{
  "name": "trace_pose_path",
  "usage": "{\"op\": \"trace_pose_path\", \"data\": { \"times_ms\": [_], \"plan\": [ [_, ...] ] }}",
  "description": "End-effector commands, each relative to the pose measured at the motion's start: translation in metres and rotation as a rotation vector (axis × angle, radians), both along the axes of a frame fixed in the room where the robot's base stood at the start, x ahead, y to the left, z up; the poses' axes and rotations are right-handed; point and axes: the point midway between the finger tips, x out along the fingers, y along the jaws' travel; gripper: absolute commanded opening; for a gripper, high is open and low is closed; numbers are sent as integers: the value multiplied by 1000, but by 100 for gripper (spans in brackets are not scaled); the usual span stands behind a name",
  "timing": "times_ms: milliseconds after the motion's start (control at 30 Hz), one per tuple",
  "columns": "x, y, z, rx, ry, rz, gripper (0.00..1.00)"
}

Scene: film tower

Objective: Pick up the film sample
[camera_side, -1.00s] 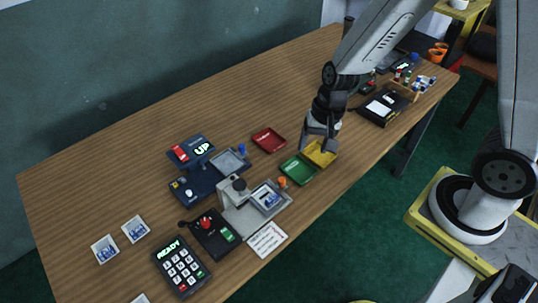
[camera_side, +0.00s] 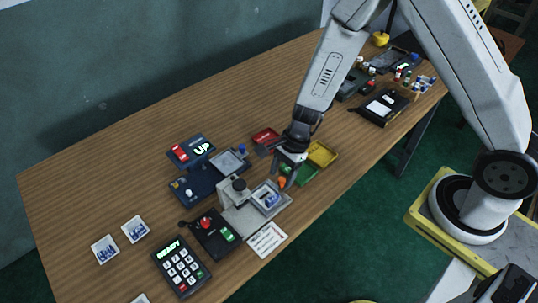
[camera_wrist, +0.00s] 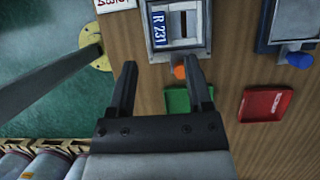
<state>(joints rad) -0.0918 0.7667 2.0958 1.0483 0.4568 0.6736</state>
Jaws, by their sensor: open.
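The film sample (camera_wrist: 174,29) appears in the wrist view as a blue and white piece labelled "R 231", lying in a grey square holder (camera_wrist: 150,42). In the side view the film sample (camera_side: 268,199) sits in the same grey holder at the front of the grey fixture. My gripper (camera_wrist: 161,82) is open, with nothing between its fingers. It hangs over the green tray, apart from the holder and on the side of the holder's orange knob (camera_wrist: 179,72). In the side view my gripper (camera_side: 287,180) hides part of the green tray.
A green tray (camera_wrist: 178,101), a red tray (camera_wrist: 266,104) and a yellow tray (camera_side: 322,153) stand close by. A keypad reading "READY" (camera_side: 181,267) and a white card (camera_side: 267,240) lie nearer the front.

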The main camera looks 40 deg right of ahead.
Motion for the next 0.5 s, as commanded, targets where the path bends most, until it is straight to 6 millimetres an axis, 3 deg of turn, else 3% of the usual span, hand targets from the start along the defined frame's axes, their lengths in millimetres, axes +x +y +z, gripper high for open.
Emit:
{"op": "trace_pose_path", "data": {
  "times_ms": [300, 500],
  "plan": [
    [0, 8, -19, -1, 0, 2, 65],
    [0, 9, -22, -1, -1, 3, 65]
  ]
}}
